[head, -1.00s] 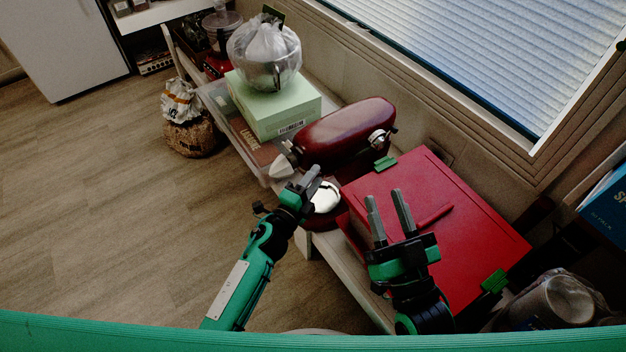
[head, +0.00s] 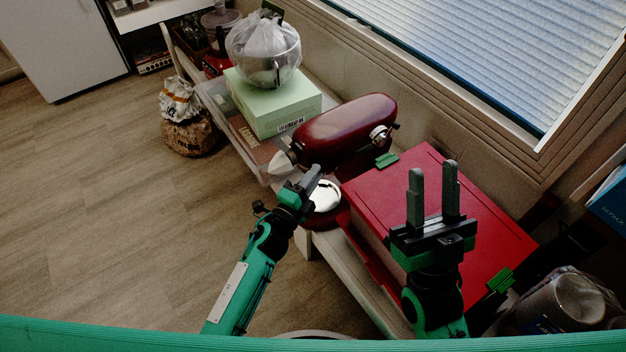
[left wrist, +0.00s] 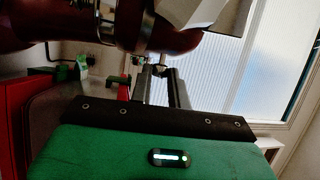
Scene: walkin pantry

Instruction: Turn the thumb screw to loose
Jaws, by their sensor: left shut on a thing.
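The dark red stand mixer (head: 345,125) sits on the bench with a white cone attachment (head: 283,162) at its front end. My left gripper (head: 317,170) is below the front of the mixer head, above the round metal plate of the base. In the left wrist view, a small knob (left wrist: 160,69), apparently the thumb screw, sits between the tips of my left fingers, below a silver collar (left wrist: 130,22). The gripper is shut on it. In the head view the screw is hidden. My right gripper (head: 433,172) is open and empty above the red box.
The red box (head: 480,240) with green clips lies right of the mixer. A pale green box (head: 270,105) with a bagged bowl (head: 263,55) stands behind. A bagged container (head: 570,302) is at lower right. The floor on the left is open.

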